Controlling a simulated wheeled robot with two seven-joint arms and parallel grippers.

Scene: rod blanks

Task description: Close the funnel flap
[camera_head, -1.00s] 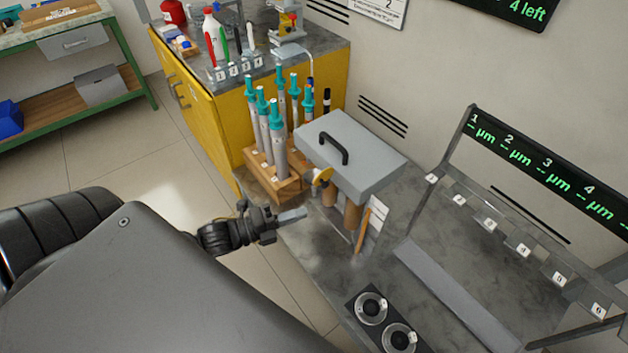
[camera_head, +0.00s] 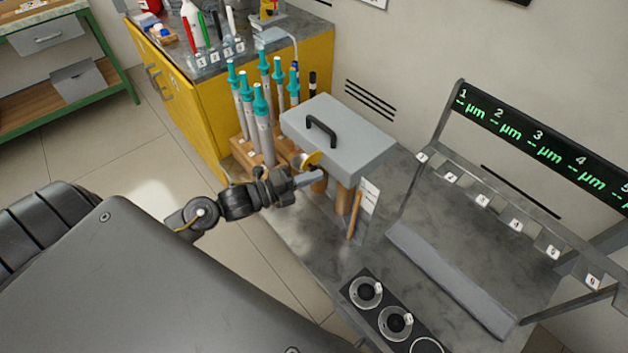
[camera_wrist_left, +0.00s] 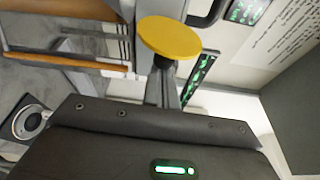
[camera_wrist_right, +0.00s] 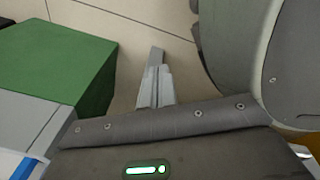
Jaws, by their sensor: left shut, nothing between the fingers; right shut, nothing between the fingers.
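A grey box (camera_head: 345,135) with a black handle on top stands on brown legs on the grey bench. A yellow disc (camera_head: 313,158) sits at its near left side; it shows large in the left wrist view (camera_wrist_left: 168,37). Which part is the funnel flap I cannot tell for certain. My left gripper (camera_head: 312,178) is shut and empty, its tips just below and in front of the disc. In the left wrist view the disc partly covers the fingers; contact is unclear. My right gripper (camera_wrist_right: 155,75) is shut and empty over the floor, outside the head view.
A wooden rack (camera_head: 240,152) of teal-topped tubes stands left of the box. A wooden stick (camera_head: 354,215) leans in front of it. A green block (camera_wrist_right: 50,65) is beside my right gripper.

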